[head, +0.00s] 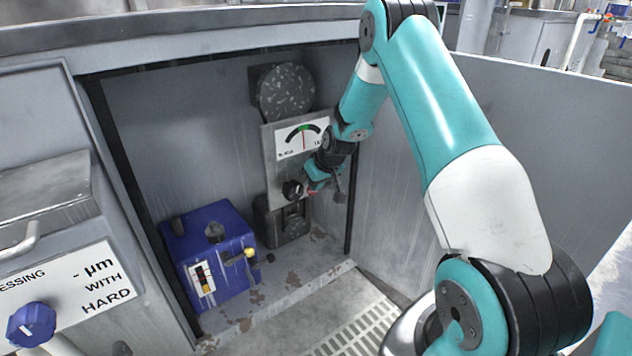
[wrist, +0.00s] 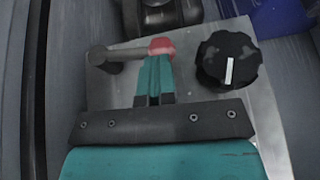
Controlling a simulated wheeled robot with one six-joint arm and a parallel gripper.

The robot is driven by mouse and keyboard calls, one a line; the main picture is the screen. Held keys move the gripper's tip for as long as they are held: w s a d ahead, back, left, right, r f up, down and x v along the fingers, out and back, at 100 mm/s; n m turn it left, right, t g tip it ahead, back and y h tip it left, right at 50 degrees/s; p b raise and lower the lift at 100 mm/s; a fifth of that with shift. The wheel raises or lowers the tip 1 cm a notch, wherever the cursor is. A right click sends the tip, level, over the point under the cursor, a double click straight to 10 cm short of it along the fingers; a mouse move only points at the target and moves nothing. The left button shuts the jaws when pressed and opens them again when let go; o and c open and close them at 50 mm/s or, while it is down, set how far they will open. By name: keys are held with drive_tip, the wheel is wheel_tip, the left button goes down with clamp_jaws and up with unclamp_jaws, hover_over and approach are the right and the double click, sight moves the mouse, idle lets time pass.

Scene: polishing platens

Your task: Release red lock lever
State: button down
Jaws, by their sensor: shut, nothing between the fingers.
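The red lock lever shows in the wrist view as a grey arm with a red knob (wrist: 161,46) at its right end, mounted on a metal panel (wrist: 108,88). My gripper (wrist: 156,62) is shut, its teal fingers together, with the tips right at the red knob. The fingertips overlap the knob's lower edge in the picture; I cannot tell whether they touch it. In the head view my gripper (head: 318,184) is in front of the gauge panel (head: 283,175), and only a small bit of red (head: 311,192) shows beside it.
A black knob (wrist: 229,60) with a white mark sits just right of the lever; it also shows in the head view (head: 292,190). A blue box (head: 214,250) with a yellow-tipped lever stands on the cabinet floor. The cabinet walls (head: 400,160) close in on both sides.

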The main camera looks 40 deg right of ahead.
drive_tip(key=shift+a+r+p, duration=0.3)
drive_tip(key=shift+a+p, duration=0.05)
drive_tip(key=shift+p, duration=0.1)
drive_tip(key=p+v, duration=0.6)
drive_tip(key=v, duration=0.7)
drive_tip(key=shift+s+a+r, duration=0.2)
drive_tip(key=shift+r, duration=0.15)
